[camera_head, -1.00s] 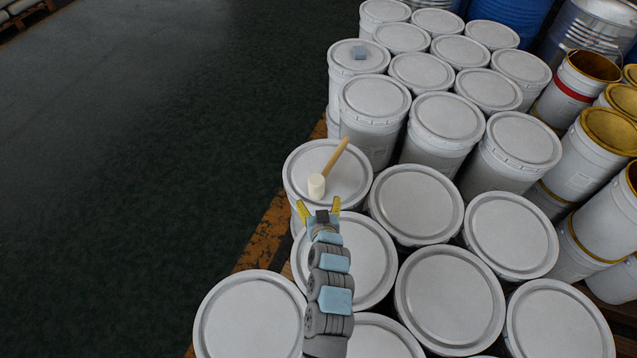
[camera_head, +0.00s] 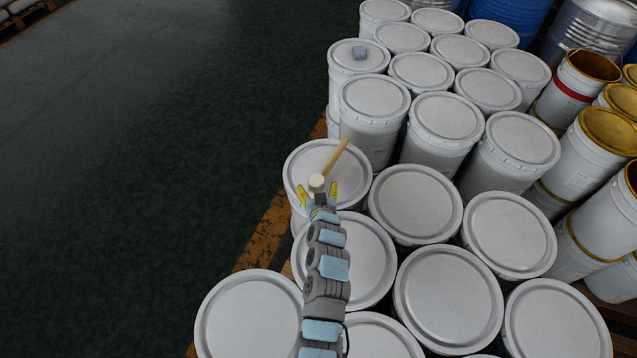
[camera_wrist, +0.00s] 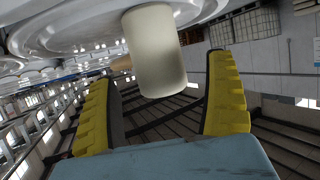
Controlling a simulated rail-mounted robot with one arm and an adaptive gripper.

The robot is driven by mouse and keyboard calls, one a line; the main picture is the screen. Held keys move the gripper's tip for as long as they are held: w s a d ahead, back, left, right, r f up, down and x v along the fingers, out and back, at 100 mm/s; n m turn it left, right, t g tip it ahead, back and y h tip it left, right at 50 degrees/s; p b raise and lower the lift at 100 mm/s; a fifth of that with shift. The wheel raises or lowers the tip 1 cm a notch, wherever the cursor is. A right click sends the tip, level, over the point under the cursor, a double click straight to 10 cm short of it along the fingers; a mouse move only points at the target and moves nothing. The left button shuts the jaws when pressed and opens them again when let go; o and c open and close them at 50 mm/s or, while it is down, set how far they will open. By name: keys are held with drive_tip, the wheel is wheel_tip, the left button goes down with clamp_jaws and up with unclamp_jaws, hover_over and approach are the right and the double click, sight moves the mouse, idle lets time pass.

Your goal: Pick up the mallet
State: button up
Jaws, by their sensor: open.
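The mallet lies on a white bucket lid (camera_head: 352,186) in the head view. It has a cream head (camera_head: 317,182) and a tan wooden handle (camera_head: 337,156) pointing up and to the right. My gripper (camera_head: 317,190) is open, with its two yellow fingers on either side of the mallet head. In the wrist view the cream head (camera_wrist: 154,50) hangs into the gap between the open yellow fingers (camera_wrist: 165,100), with a gap to each.
Several white lidded buckets (camera_head: 416,203) stand close together around and behind this one. A small grey-blue block (camera_head: 359,52) sits on a lid farther back. Yellow-rimmed buckets (camera_head: 610,130) stand at the right. The dark floor (camera_head: 150,150) at the left is clear.

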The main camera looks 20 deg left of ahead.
drive_tip(key=shift+x, duration=1.55)
drive_tip(key=shift+c, duration=0.4)
drive_tip(key=c, duration=1.3)
